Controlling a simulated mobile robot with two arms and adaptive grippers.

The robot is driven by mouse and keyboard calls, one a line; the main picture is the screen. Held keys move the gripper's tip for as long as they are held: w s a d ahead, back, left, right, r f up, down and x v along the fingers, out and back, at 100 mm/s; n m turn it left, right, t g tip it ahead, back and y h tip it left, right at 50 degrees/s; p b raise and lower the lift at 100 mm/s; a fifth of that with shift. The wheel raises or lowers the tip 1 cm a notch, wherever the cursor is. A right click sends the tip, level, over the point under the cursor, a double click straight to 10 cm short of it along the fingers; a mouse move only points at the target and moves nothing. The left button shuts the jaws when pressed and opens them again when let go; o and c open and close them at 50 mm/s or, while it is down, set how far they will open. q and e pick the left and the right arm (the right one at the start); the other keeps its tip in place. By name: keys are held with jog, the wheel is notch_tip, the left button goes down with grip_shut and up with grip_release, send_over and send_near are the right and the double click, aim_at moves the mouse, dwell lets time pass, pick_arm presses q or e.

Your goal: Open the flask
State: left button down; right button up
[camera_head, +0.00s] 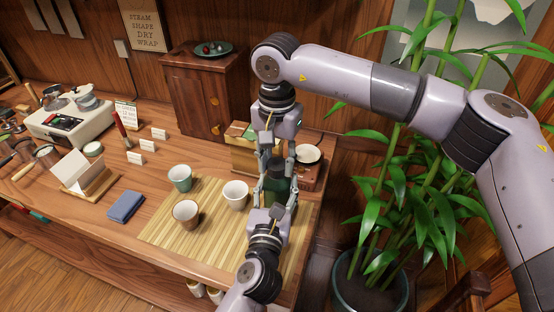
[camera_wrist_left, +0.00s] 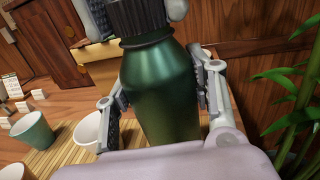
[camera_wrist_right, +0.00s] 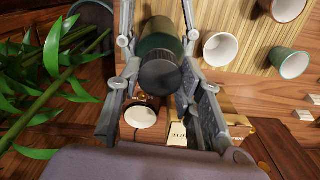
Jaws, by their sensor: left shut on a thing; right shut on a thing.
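The green flask (camera_wrist_left: 160,90) stands upright on the bamboo mat (camera_head: 160,235), with its black ribbed cap (camera_wrist_right: 160,77) on top. In the head view the flask (camera_head: 276,187) is partly hidden by my grippers. My left gripper (camera_head: 271,192) reaches in from the front and is shut on the flask body; its fingers flank the green body in the left wrist view. My right gripper (camera_head: 275,152) comes from behind and above and is shut on the cap. In the right wrist view its fingers lie on both sides of the cap.
White (camera_head: 236,194), brown (camera_head: 186,213) and green (camera_head: 180,177) cups stand left of the flask. A brown round container (camera_head: 307,165) and a box (camera_head: 243,155) stand close behind. A wooden cabinet (camera_head: 205,95) is at the back; a plant (camera_head: 400,190) stands right of the table.

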aim_at(277, 163)
jog(key=n, duration=0.6)
jog(key=shift+r, duration=0.15)
dwell(0.3)
jog(key=shift+r, duration=0.95)
jog(key=shift+r, duration=2)
pick_arm(q)
jog(key=c, duration=0.6)
grip_release()
